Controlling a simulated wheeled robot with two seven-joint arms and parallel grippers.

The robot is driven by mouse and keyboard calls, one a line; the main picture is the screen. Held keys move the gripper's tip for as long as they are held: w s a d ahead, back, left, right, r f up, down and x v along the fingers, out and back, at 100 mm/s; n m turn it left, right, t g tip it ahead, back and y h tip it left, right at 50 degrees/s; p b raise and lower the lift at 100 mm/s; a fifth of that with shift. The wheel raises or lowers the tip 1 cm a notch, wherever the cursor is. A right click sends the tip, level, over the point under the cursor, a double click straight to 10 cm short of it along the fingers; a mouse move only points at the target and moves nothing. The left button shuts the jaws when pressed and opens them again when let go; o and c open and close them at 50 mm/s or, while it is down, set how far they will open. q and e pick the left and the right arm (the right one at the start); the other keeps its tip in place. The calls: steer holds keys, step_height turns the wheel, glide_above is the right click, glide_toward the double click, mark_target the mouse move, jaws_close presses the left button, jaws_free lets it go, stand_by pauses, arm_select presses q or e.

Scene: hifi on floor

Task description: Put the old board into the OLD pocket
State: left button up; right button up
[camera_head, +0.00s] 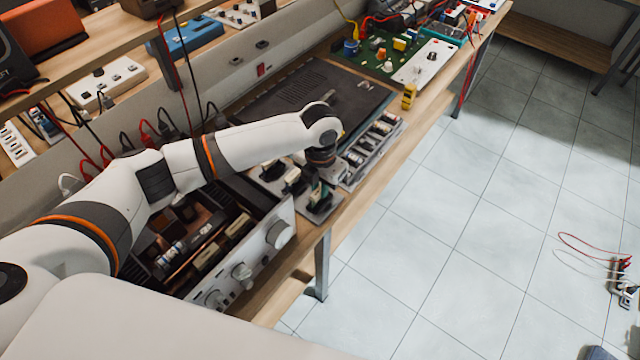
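My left arm reaches in from the left over an opened hi-fi unit (262,243) with silver knobs on its front. My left gripper (318,184) points down just past the unit's far right corner. It is above or at small grey holders with dark green parts (320,203) at the bench's front edge. Its fingers are small and dark, and I cannot tell whether they hold anything. A grey tray (385,142) with several cylindrical parts lies beyond it. I cannot make out which piece is the old board, and no OLD label is legible. My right gripper is out of view.
A dark flat panel (300,100) lies on the bench behind the arm. A green circuit board (375,58) and a small yellow object (409,96) are farther back. Red leads (597,250) lie on the tiled floor (450,220) at right. The floor beside the bench is mostly clear.

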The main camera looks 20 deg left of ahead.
arm_select(q)
steer(key=o, duration=0.4)
step_height(320, 180, up, 12)
steer(key=shift+r+b, duration=0.1)
steer(key=shift+b, duration=0.6)
